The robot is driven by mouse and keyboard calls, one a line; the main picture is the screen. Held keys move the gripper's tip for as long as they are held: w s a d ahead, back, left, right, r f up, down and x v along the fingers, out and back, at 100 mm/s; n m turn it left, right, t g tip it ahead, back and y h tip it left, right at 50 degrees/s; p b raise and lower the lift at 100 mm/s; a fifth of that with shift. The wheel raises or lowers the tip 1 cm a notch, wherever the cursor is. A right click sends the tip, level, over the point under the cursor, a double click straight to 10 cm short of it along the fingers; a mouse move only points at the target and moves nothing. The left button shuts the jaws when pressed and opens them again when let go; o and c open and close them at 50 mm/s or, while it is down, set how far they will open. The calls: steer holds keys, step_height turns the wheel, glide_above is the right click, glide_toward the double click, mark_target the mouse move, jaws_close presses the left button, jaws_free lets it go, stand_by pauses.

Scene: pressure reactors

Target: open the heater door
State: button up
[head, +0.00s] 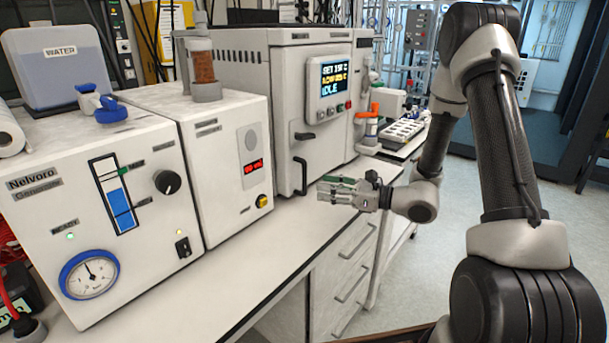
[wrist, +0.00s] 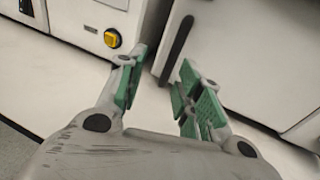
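The heater (head: 320,60) is a white box with a lit display reading "IDLE" on its front. Its door (head: 322,158) looks closed, with a dark vertical bar handle (head: 300,176) at the door's left side. My gripper (head: 322,188) is in front of the door, to the right of the handle in the head view. In the wrist view the handle (wrist: 177,48) shows beyond the fingertips, across the gap between them. My gripper's green-padded fingers (wrist: 164,60) are spread apart with nothing between them. The gripper does not appear to touch the handle.
A white unit with a red readout and yellow button (head: 263,201) stands left of the heater; the button (wrist: 112,39) also shows in the wrist view. The Nelvoro generator (head: 60,215) is farther left. The white countertop (head: 262,250) is clear before the heater, with drawers below.

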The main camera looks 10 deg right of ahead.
mark_target(304, 190)
steer(key=shift+m+t, duration=0.6)
steer(key=shift+t, duration=0.1)
steer(key=x, duration=0.2)
steer(key=r+x, duration=0.1)
steer(key=x, duration=0.2)
steer(key=w+d+x, duration=0.1)
steer(key=x, duration=0.2)
steer(key=shift+w+a+r, duration=0.2)
steer(key=shift+a, duration=0.05)
jaws_close()
